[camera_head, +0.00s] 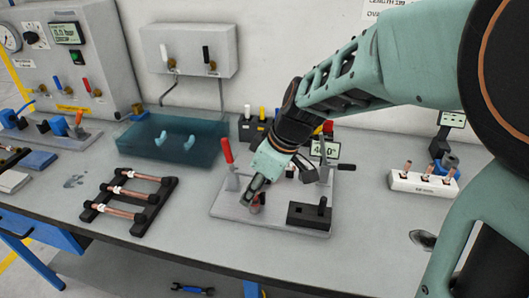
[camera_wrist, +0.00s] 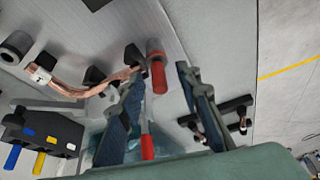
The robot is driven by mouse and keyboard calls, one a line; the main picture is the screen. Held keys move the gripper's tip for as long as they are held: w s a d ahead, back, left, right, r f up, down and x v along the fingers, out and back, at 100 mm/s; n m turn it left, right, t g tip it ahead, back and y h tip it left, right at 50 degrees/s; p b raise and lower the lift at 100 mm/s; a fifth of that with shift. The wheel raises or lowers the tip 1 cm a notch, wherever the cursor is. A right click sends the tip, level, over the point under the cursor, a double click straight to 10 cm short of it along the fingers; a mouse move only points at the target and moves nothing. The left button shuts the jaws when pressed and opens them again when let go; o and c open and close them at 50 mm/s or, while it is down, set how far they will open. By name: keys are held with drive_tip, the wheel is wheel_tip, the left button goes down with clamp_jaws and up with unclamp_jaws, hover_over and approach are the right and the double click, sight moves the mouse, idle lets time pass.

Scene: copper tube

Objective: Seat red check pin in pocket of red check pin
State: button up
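The red check pin (camera_wrist: 158,76) shows in the wrist view with its red head toward me. Its lower end meets a grey socket with a red ring (camera_wrist: 155,46); how deep it sits cannot be told. My gripper (camera_wrist: 160,70) is open, with one finger on each side of the pin, and a gap shows beside the pin. In the head view my gripper (camera_head: 250,196) points down low over the grey fixture plate (camera_head: 225,208). It hides most of the pin there; only a small reddish part (camera_head: 260,199) shows beside the fingers.
A bent copper tube (camera_wrist: 75,88) lies beside the pin. A red-handled clamp (camera_head: 228,152) stands left of my gripper, a black block (camera_head: 308,216) right. A pin holder (camera_wrist: 50,130) has blue and yellow pins. A tube rack (camera_head: 130,198) and white block (camera_head: 422,186) flank the plate.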

drive_tip(key=shift+c, duration=0.4)
drive_tip(key=shift+r, duration=0.1)
clamp_jaws()
